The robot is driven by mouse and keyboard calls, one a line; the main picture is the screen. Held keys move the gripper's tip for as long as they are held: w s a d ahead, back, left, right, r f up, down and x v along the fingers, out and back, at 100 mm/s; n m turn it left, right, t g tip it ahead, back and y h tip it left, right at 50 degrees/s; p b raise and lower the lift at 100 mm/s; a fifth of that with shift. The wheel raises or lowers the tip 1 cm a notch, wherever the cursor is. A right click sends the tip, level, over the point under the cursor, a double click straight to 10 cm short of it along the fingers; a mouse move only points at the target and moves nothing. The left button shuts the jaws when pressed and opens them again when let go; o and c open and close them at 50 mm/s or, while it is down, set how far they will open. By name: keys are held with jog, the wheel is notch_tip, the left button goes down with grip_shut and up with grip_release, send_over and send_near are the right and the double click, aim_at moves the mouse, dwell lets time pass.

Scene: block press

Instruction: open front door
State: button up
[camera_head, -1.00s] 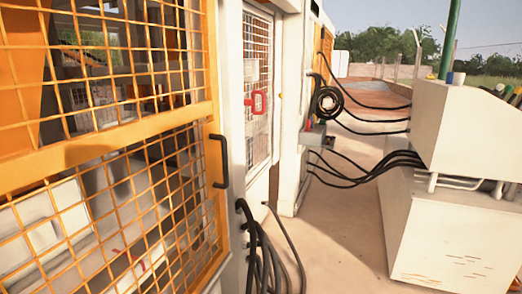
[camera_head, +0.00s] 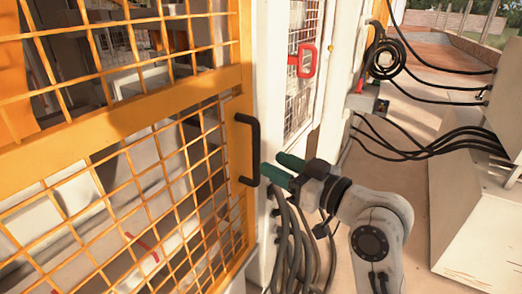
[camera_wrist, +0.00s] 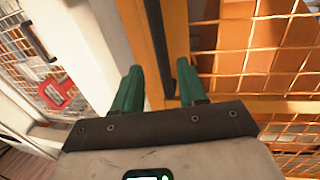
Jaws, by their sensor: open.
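The front door (camera_head: 120,118) is an orange frame with wire mesh, filling the left of the head view; it looks closed. Its black upright handle (camera_head: 255,150) is on the right edge of the frame. My gripper (camera_head: 278,167) has green fingers and is open, just right of the handle's lower half. In the wrist view the black handle (camera_wrist: 156,35) runs down between the two fingers of my gripper (camera_wrist: 160,70), with space beside it. No firm contact shows, and the exact depth between fingers and handle is hard to tell.
A white mesh door with a red handle (camera_head: 302,60) is beyond the orange door. Black hoses (camera_head: 290,240) hang below my gripper. More cables (camera_head: 430,145) cross to a white cabinet (camera_head: 475,215) at right. Bare floor lies between.

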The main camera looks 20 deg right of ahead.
aim_at(259, 157)
jog(key=p+x, duration=0.1)
jog(key=x, duration=0.5)
jog(key=shift+a, duration=0.2)
grip_shut()
dwell(0.4)
